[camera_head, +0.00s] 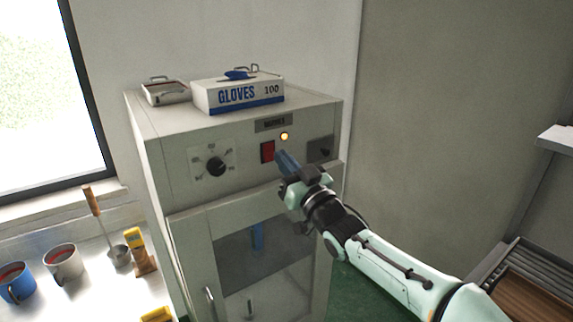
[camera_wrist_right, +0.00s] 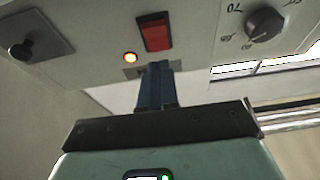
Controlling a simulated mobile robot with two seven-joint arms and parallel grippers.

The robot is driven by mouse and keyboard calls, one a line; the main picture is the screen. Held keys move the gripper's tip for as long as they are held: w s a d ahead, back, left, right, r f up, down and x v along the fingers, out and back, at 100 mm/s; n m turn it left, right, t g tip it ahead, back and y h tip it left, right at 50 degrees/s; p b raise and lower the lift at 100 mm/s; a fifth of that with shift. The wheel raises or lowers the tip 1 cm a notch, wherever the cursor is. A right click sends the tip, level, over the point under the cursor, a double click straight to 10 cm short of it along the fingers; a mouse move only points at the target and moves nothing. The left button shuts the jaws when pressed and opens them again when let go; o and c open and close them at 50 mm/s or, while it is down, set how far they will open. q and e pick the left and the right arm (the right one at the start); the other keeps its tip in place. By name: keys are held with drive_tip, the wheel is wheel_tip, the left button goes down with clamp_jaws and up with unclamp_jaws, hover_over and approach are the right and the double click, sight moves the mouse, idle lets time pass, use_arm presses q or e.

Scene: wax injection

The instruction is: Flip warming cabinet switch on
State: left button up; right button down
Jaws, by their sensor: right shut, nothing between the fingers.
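The warming cabinet (camera_head: 155,180) is a grey metal box with a glass-windowed door. Its red rocker switch (camera_head: 267,152) is on the upper front panel, between a black dial (camera_head: 216,166) and a dark plate (camera_head: 320,149). A small amber light (camera_head: 284,136) is lit at the switch's upper right. My right gripper (camera_head: 284,160) is shut and empty, its blue fingertips just right of the switch. In the right wrist view the fingers (camera_wrist_right: 155,85) point toward the panel, with the red switch (camera_wrist_right: 155,32) and lit lamp (camera_wrist_right: 130,57) beyond their tips. Contact with the switch is not seen. My left gripper is out of view.
A glove box (camera_head: 238,96) and a metal tin (camera_head: 165,92) sit on the cabinet top. A bench at left holds a blue mug (camera_head: 17,284), a grey mug (camera_head: 65,262) and a ladle (camera_head: 119,255). A slatted rack (camera_head: 535,270) stands at right.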

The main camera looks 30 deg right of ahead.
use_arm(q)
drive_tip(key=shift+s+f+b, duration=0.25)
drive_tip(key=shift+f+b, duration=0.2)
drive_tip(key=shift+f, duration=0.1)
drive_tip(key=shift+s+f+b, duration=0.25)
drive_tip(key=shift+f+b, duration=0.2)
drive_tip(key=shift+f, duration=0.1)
use_arm(e)
drive_tip(key=s, duration=1)
drive_tip(key=shift+s+d+f, duration=0.15)
drive_tip(key=shift+d+f, duration=0.15)
drive_tip(key=shift+d, duration=0.1)
